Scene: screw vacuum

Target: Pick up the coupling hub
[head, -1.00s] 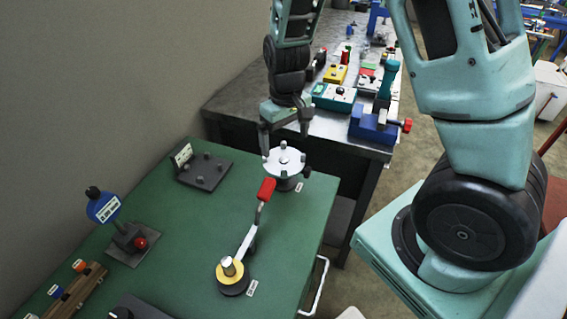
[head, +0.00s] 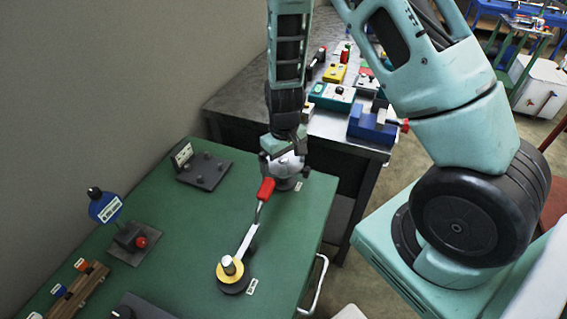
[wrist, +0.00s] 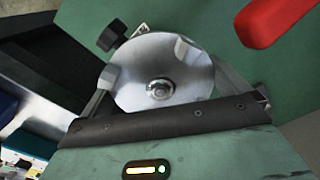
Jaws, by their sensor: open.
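A silvery disc with a raised centre, which looks like the coupling hub (head: 285,166), sits on a dark round base with a side knob at the far right of the green table. My gripper (head: 283,172) is straight above it, pointing down, with its fingers at either side of the disc. In the wrist view the disc (wrist: 140,73) and its centre bolt fill the space between the two spread fingers. My gripper is open. The gripper partly hides the disc in the head view, and I cannot tell whether the fingers touch it.
A crank with a red handle (head: 266,189) stands close in front of the hub. A dark plate with pegs (head: 204,171) lies to the left. A blue round sign (head: 104,207) stands farther left. A grey bench (head: 238,107) with several devices is behind.

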